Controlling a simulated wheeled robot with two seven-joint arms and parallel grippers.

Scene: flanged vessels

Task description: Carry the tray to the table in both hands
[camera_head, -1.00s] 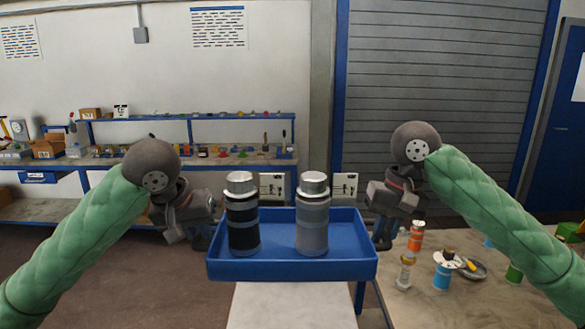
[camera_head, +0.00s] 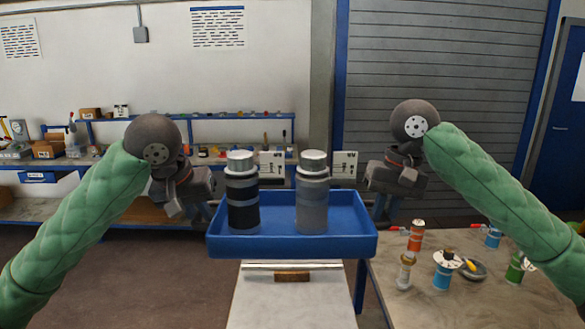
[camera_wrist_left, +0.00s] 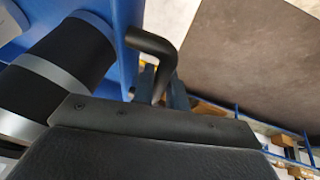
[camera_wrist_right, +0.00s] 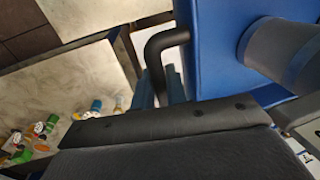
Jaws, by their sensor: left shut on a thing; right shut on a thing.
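The blue tray (camera_head: 292,246) is held level in the air in the head view. A black vessel with grey bands (camera_head: 243,208) and a grey vessel with bluish bands (camera_head: 312,208) stand upright in it, both with silver lids. My left gripper (camera_head: 207,213) is at the tray's left end, shut on a black bar handle, which shows in the left wrist view (camera_wrist_left: 155,42). My right gripper (camera_head: 381,212) is at the right end, shut on the other black handle, seen in the right wrist view (camera_wrist_right: 160,42). The fingertips are partly hidden in the head view.
A pale surface (camera_head: 290,305) with a small brown block (camera_head: 292,277) lies below the tray. A table (camera_head: 410,300) at right holds several fittings, among them a blue spool (camera_head: 443,272) and an orange-topped piece (camera_head: 416,236). A workbench (camera_head: 100,160) stands along the back wall.

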